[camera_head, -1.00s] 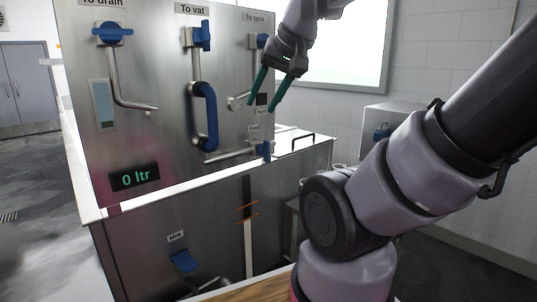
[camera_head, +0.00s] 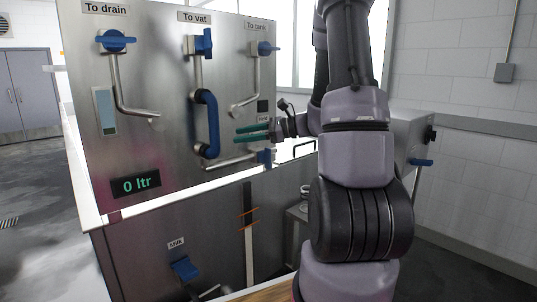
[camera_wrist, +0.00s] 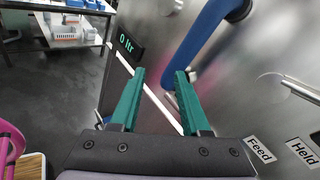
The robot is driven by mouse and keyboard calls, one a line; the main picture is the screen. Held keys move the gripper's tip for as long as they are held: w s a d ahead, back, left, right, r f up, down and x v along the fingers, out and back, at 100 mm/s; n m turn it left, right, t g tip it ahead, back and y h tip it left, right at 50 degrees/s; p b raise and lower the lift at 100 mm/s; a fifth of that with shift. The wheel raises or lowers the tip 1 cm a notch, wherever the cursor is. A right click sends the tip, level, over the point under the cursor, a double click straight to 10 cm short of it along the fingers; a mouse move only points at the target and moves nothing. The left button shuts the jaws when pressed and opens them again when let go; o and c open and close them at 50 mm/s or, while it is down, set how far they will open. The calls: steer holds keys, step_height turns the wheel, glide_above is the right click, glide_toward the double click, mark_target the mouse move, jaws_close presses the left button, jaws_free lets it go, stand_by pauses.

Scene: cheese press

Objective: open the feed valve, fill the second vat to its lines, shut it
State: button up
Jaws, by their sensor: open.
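The steel panel (camera_head: 150,70) carries blue-handled valves labelled To drain, To vat and To tank. A small blue valve handle (camera_head: 265,156) sits low on the panel's right edge, at the end of a short pipe. In the wrist view the Feed label (camera_wrist: 260,149) is beside the Held label (camera_wrist: 303,150). The display (camera_head: 135,184) reads 0 ltr. An upright strip with orange lines (camera_head: 248,213) is on the tank front below. My gripper (camera_head: 238,135) is open and empty, its green fingers pointing left across the panel just above the small handle. Both fingers also show in the wrist view (camera_wrist: 160,73).
A blue bent handle (camera_head: 209,122) stands out from the panel left of my gripper. A Milk valve (camera_head: 184,268) is low on the front. A grey box with a blue handle (camera_head: 421,162) is at right. Floor at left is clear.

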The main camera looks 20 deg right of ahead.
steer(key=w+d+f+m+t+h, duration=0.2)
steer(key=w+d+f+m+t, duration=0.35)
steer(key=d, duration=0.25)
steer(key=m+t+h, duration=0.4)
steer(key=m+h, duration=0.2)
steer(key=m, duration=0.1)
glide_toward(270, 153)
steer(key=shift+g, duration=0.25)
steer(key=x, duration=1.1)
steer(key=shift+w+d+r, duration=0.1)
steer(key=shift+r, duration=0.1)
jaws_close()
